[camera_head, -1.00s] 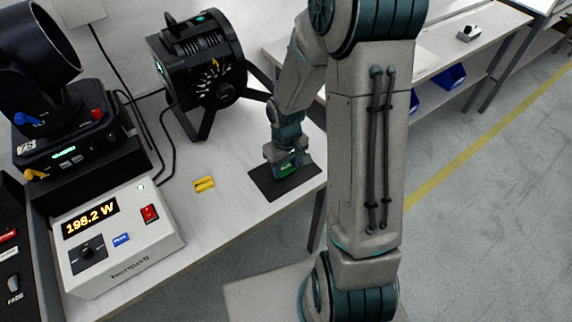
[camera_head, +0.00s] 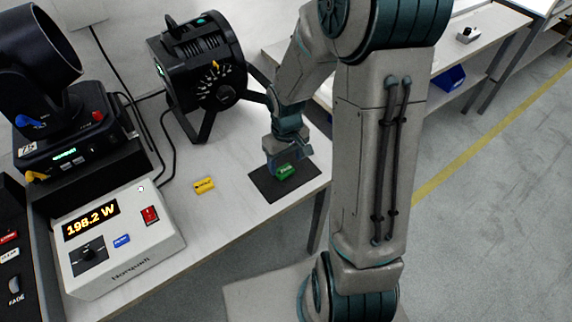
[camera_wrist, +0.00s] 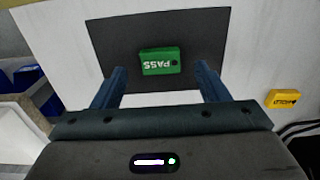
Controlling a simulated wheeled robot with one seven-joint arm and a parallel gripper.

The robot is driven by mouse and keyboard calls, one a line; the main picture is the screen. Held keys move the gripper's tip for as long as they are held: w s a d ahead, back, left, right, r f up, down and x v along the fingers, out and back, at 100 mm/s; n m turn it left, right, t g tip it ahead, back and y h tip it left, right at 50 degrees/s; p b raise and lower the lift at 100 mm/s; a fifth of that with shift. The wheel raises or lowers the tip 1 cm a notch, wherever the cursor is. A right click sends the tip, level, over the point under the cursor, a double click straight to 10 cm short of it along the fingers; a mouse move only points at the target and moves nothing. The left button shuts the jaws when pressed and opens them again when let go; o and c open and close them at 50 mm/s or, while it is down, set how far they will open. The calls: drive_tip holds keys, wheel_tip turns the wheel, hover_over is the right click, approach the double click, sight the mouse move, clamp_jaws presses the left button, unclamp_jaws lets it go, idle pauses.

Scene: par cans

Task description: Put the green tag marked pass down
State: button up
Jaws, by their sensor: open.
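The green tag marked PASS (camera_head: 285,172) lies on a dark mat (camera_head: 268,191) near the front edge of the bench. In the wrist view the green tag (camera_wrist: 160,61) lies flat on the dark mat (camera_wrist: 205,40), its lettering upside down. My gripper (camera_head: 285,160) is just above the tag. In the wrist view my gripper (camera_wrist: 158,80) is open, with its two blue fingers spread wide apart on either side and nothing between them. The tag lies beyond the fingertips and apart from them.
A yellow tag (camera_head: 204,186) lies on the bench left of the mat. A power meter (camera_head: 118,240) reading 198.2 W, a moving-head light (camera_head: 65,130) and a black par can (camera_head: 205,75) stand left and behind. Blue bins (camera_wrist: 30,80) show in the wrist view.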

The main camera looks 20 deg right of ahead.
sight(286, 171)
wheel_tip(286, 171, up, 7)
drive_tip(key=s+r+m+t, duration=0.3)
drive_tip(key=s+r, duration=0.8)
drive_tip(key=s, duration=0.2)
drive_tip(key=shift+s+a+r+m, duration=0.2)
drive_tip(key=shift+s+r+m, duration=0.1)
drive_tip(key=shift+m, duration=0.1)
idle(0.6)
